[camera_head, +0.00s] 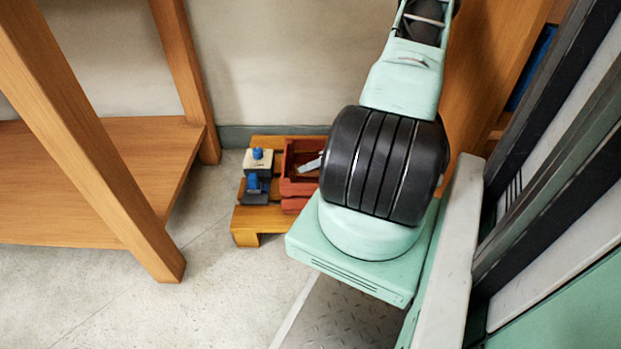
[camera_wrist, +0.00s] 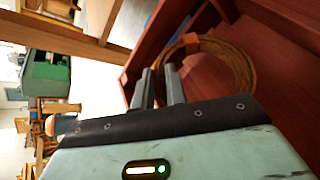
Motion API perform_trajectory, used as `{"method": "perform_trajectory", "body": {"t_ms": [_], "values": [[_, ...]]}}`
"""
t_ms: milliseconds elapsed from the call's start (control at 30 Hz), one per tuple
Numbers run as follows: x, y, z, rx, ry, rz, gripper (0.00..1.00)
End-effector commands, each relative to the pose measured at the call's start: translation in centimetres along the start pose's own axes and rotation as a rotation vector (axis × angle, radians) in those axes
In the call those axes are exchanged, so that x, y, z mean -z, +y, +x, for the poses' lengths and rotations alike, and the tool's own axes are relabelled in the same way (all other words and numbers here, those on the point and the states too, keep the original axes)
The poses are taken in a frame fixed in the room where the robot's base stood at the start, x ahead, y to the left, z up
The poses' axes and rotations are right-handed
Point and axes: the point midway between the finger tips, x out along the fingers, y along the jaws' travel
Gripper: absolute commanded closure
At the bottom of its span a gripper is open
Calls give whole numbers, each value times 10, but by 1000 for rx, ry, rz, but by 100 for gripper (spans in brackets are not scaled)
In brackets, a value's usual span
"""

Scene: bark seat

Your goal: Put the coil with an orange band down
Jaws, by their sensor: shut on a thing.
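The coil (camera_wrist: 245,64) is a brownish ring in the wrist view, lying against or just above the dark red boards of an open box or shelf (camera_wrist: 280,50). The fingers partly hide that side. I cannot tell if the coil touches the red surface. In the head view my own arm hides the gripper and the coil.
In the head view a low wooden pallet (camera_head: 246,222) stands by the wall, with a blue-and-white item (camera_head: 257,162) and a red crate (camera_head: 300,186) on it. A wooden shelf frame (camera_head: 90,160) stands left. Grey floor (camera_head: 200,290) is clear between. A wooden panel (camera_head: 490,70) rises right.

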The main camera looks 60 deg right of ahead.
Motion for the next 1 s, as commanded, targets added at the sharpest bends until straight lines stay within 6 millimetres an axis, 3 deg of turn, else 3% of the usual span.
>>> {"method": "perform_trajectory", "body": {"t_ms": [133, 500, 533, 600, 1000], "values": [[16, -15, 13, 0, 0, 0, 100], [17, -16, 13, -1, 0, 1, 100], [17, -16, 14, -1, 0, 1, 84], [17, -16, 13, 0, 0, 1, 65], [14, -13, 6, 2, 0, 0, 65]]}}
